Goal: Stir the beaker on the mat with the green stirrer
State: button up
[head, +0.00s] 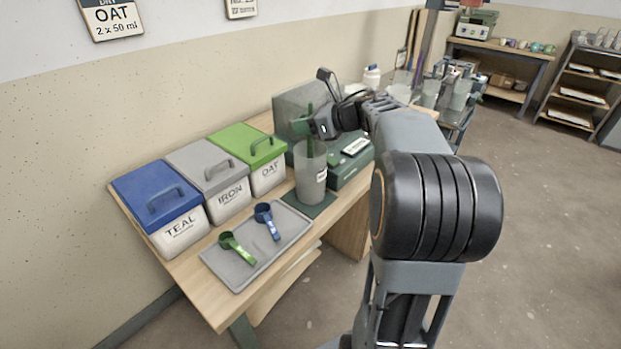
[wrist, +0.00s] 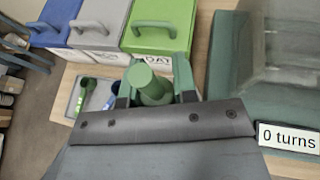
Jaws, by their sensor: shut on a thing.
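The beaker (head: 312,184) is a tall, translucent grey vessel standing upright on a dark green mat (head: 322,209) at the right part of the bench. The green stirrer (head: 310,148) is upright, with its lower part at the beaker's mouth and seen faintly through its wall. How deep it reaches is unclear. My gripper (head: 309,124) is shut on the stirrer above the beaker. In the wrist view the stirrer's round green top (wrist: 149,84) sits between the fingers. The beaker is hidden there behind the gripper.
Teal (head: 160,207), iron (head: 210,180) and oat (head: 251,157) lidded buckets stand along the wall. A grey tray (head: 236,282) holds a green scoop (head: 238,249) and a blue scoop (head: 267,221). Behind the beaker is a green device (head: 348,170); its display (wrist: 288,138) reads "0 turns".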

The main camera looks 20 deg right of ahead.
notch_tip(320, 180, up, 16)
jog(key=p, duration=1.2)
jog(key=shift+r, duration=0.15)
dwell(0.4)
jog(key=shift+r, duration=0.1)
dwell(1.1)
notch_tip(320, 180, up, 4)
jog(key=p, duration=0.2)
jog(key=shift+p, duration=0.4)
dwell(0.5)
